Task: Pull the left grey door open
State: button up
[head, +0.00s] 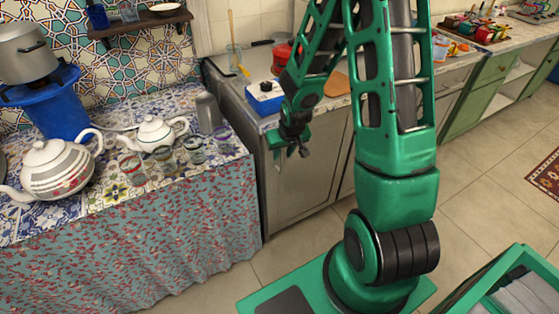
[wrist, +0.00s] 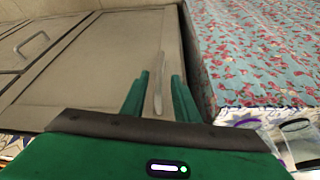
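The left grey door (head: 300,188) is closed, below the counter and beside the cloth-covered table. In the wrist view this door (wrist: 105,75) fills the middle, with its upright metal bar handle (wrist: 159,94). My gripper (head: 293,148) is in front of the upper part of the door in the head view. In the wrist view my gripper (wrist: 161,76) is open, with one green finger on each side of the handle. I see gaps between the fingers and the handle. Whether the fingertips touch the door cannot be told. The handle is not clear in the head view.
The table with a patterned cloth (head: 150,235) stands close on the door's left. It bears a large teapot (head: 58,168), a small teapot (head: 156,133) and several glasses. Another handle (wrist: 33,44) shows on the neighbouring door. Tiled floor (head: 300,245) is free before the cabinet.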

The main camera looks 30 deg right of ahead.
aim_at(281, 158)
jog(key=shift+x, duration=2.85)
grip_shut()
